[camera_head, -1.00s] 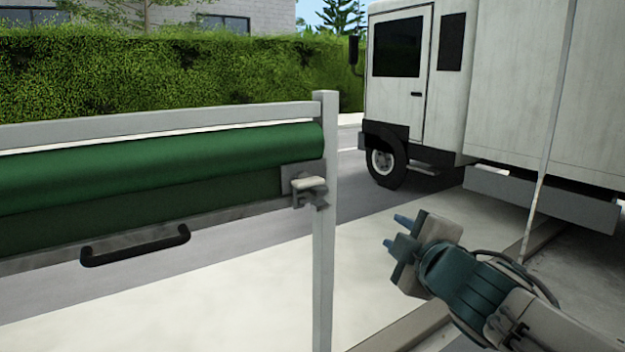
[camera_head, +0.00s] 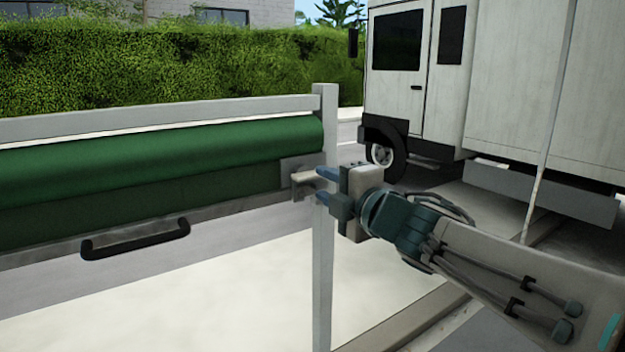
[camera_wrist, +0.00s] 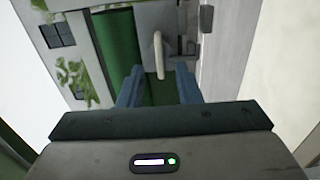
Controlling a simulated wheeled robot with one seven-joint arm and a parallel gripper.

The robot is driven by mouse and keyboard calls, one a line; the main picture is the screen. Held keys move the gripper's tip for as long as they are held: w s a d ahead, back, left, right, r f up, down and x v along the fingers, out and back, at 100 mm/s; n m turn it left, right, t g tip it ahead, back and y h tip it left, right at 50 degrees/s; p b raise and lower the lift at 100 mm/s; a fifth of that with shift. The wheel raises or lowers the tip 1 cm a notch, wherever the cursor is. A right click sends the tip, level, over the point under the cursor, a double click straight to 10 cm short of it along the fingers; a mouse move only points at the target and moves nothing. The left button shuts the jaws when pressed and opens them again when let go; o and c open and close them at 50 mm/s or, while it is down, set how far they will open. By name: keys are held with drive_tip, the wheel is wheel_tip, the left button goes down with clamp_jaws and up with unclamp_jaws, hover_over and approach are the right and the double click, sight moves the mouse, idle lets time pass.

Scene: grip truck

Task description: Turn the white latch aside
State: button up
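The white latch (camera_head: 304,176) sits on a grey plate at the right end of the green roller cover, next to the pale post. My gripper (camera_head: 323,186) is at the post with its blue fingers pointing left at the latch. In the wrist view the latch (camera_wrist: 159,55) shows as a pale upright lever, and its lower end lies between the two spread fingers of my gripper (camera_wrist: 159,88). The gripper is open. I cannot tell whether either finger touches the latch.
The green roller cover (camera_head: 150,165) hangs below a grey rail (camera_head: 150,122), with a black handle (camera_head: 135,243) at its lower edge. The pale post (camera_head: 323,270) stands right beside my fingers. A white truck (camera_head: 540,90) stands behind on the right.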

sight(312, 177)
drive_tip(key=shift+x, duration=2.4)
clamp_jaws()
